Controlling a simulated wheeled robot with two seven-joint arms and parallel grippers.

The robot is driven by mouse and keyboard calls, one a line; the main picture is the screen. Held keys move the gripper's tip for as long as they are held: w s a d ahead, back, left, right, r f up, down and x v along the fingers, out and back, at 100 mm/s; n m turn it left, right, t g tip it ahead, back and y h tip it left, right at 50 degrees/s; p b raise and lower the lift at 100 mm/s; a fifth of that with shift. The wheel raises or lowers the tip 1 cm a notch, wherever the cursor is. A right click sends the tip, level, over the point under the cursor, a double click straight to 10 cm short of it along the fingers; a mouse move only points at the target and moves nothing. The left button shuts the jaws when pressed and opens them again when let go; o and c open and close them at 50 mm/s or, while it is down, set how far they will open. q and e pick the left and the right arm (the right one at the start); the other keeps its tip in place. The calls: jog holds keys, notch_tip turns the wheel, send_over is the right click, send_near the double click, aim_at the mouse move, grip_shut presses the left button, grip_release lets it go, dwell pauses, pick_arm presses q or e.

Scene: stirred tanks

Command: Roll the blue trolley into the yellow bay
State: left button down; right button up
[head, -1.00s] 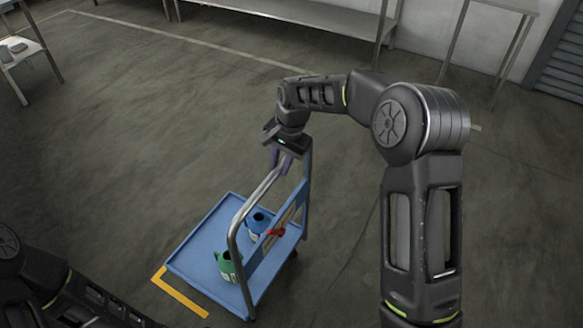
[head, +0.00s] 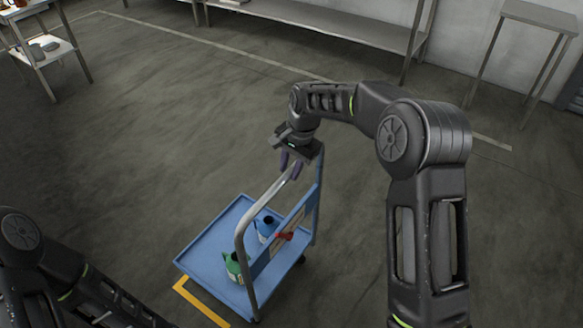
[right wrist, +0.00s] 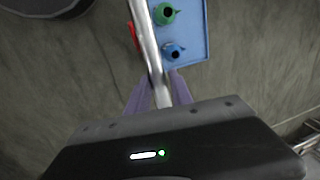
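The blue trolley (head: 207,247) stands on the floor in the lower middle of the head view, its grey push handle (head: 245,215) rising at its right side. A green jug (head: 233,268) and a blue jug (head: 265,226) stand on its deck. My right gripper (head: 290,168) is at the top of the handle; in the right wrist view its purple fingers (right wrist: 155,90) lie on both sides of the handle bar (right wrist: 150,50), closed on it. A yellow floor line (head: 203,304) shows a corner by the trolley's lower-left edge; the rest is hidden. My left gripper is out of view.
A grey bench (head: 330,28) runs along the back wall, with a table (head: 530,15) at back right and a shelved stand (head: 45,55) at back left. Open floor (head: 150,130) lies between them and the trolley. A dark round object (right wrist: 40,5) shows in the right wrist view.

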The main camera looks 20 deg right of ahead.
jog(key=shift+o, duration=1.4)
jog(key=shift+w+a, duration=0.2)
jog(key=shift+a, duration=0.05)
jog(key=shift+o, duration=0.5)
jog(key=shift+s+d, duration=0.1)
notch_tip(320, 180, up, 8)
jog(key=s+d, duration=0.1)
jog(key=shift+f+b, duration=0.15)
jog(key=shift+b, duration=0.15)
jog(key=shift+s, duration=0.1)
